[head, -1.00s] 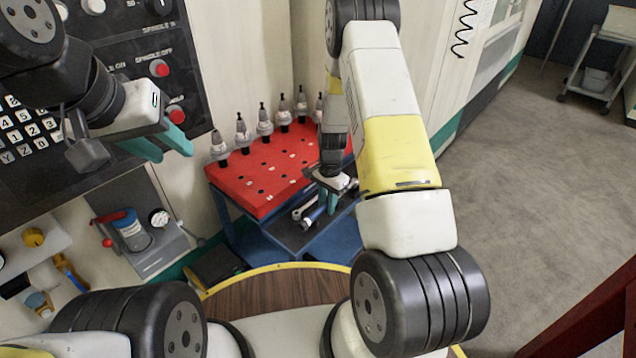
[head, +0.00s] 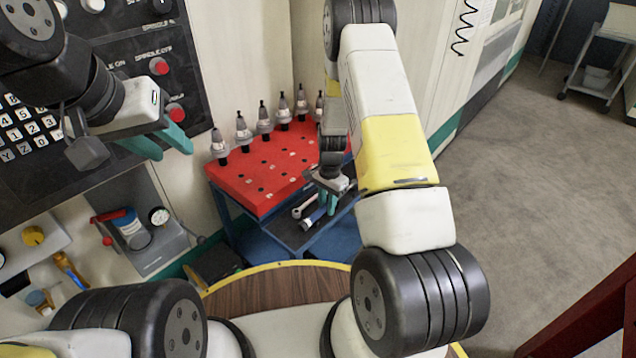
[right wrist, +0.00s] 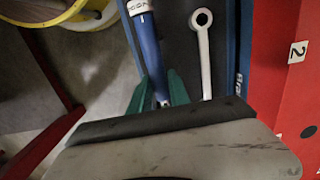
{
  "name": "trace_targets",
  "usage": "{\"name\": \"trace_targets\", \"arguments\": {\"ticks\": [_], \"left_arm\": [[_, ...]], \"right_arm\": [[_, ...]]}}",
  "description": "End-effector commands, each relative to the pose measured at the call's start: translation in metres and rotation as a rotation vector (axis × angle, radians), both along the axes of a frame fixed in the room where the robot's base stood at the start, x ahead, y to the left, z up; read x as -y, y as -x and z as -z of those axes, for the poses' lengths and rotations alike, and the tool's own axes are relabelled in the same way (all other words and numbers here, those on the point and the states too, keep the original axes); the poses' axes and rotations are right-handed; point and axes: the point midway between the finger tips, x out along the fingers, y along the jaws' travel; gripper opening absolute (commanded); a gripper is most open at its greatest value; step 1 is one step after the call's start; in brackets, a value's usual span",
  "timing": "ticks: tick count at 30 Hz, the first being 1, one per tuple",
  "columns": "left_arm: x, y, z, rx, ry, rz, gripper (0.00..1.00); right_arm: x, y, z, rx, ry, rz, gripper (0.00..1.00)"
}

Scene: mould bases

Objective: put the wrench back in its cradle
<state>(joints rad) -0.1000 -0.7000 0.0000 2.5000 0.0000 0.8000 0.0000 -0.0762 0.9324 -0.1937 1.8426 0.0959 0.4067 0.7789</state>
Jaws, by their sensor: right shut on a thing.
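My right gripper (head: 326,204) reaches down at the open side of the cart, with its teal fingers pointing down. In the right wrist view its fingers (right wrist: 160,92) are closed around the silver shaft of a blue-handled wrench (right wrist: 146,45). The wrench's far end runs out of that view at the top. A silver ring spanner (right wrist: 203,55) lies apart from it on the dark tray, to its right; it also shows in the head view (head: 304,206). I cannot make out a cradle for certain. My left gripper (head: 166,144) is open and empty before the control panel.
The red cart top (head: 258,178) has holes and several tool holders along its back. The dark lower tray (head: 292,230) has a blue rim (right wrist: 245,50). A round wooden top (head: 270,290) with a yellow edge stands in front. Open floor (head: 530,190) lies right.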

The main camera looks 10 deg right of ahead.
Motion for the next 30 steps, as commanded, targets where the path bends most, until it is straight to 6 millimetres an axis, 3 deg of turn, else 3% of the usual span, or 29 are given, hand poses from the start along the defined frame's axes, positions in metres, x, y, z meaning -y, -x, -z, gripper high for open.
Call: {"name": "trace_targets", "arguments": {"ticks": [13,14,17,26,30], "left_arm": [[0.0,0.0,0.0,0.0,0.0,0.0,0.36],[0.0,0.0,0.0,0.0,0.0,0.0,0.36],[0.0,0.0,0.0,0.0,0.0,0.0,0.36],[0.0,0.0,0.0,0.0,0.0,0.0,0.36],[0.0,0.0,0.0,0.0,0.0,0.0,0.36]], "right_arm": [[0.0,0.0,0.003,0.001,-0.001,0.001,0.0],[0.0,0.0,0.003,0.001,-0.001,0.001,0.28],[0.0,0.0,0.003,0.0,0.0,0.001,0.48],[0.0,0.0,0.002,0.0,0.0,0.001,0.48],[0.001,-0.001,-0.01,0.001,0.0,0.001,0.48]]}}
